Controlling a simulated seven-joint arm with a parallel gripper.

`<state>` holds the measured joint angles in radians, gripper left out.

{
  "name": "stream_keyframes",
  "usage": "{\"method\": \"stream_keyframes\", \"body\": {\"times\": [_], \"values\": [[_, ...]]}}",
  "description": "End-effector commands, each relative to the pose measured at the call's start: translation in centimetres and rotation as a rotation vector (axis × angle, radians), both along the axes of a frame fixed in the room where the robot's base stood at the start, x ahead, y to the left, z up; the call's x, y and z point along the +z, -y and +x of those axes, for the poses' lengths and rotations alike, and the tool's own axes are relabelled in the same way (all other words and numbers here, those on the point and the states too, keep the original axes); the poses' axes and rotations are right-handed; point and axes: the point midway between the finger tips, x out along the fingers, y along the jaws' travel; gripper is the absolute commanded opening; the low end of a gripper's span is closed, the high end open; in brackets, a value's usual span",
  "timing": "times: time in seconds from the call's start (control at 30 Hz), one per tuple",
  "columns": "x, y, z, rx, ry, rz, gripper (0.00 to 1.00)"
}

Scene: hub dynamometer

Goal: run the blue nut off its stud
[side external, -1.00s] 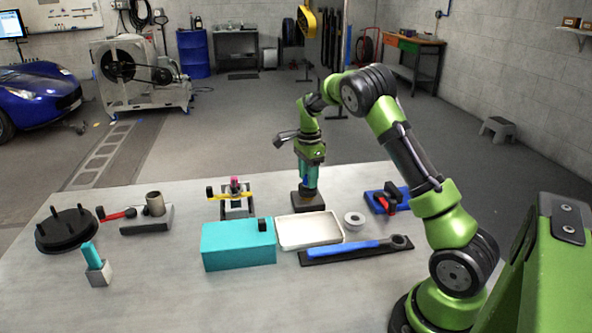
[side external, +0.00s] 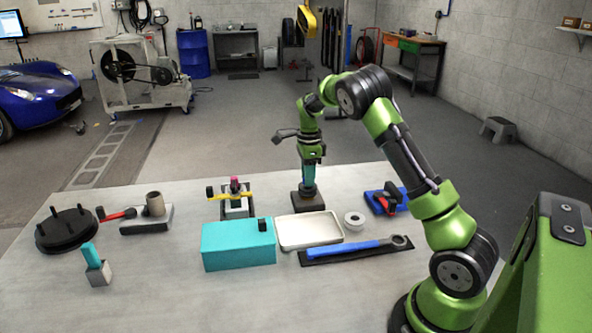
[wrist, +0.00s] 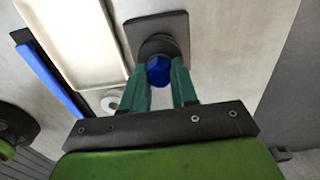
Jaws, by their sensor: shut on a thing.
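The blue nut (wrist: 159,71) is in the wrist view, between the two teal fingertips of my gripper (wrist: 164,78). It sits over a dark round post on a dark base plate (wrist: 178,27). The same dark base (side external: 308,202) stands behind the white tray in the side view. My gripper (side external: 308,184) points straight down over it, shut on the nut. The stud is hidden under the nut, and the side view does not show the nut apart from the fingers.
A white tray (side external: 309,243), a pale ring (side external: 354,219) and a blue-handled wrench (side external: 345,249) lie in front of the base. A teal box (side external: 238,247) and a yellow-handled fixture (side external: 232,212) stand to the left. A red clamp on a blue base (side external: 377,206) stands to the right.

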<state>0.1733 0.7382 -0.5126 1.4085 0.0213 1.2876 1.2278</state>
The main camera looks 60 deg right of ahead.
Motion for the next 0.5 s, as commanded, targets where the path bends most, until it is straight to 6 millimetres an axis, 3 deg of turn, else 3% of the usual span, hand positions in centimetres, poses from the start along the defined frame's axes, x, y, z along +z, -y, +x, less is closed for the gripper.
{"method": "stream_keyframes", "body": {"times": [0.5], "values": [[0.14,0.02,-0.07,0.838,0.001,0.003,0.00]]}}
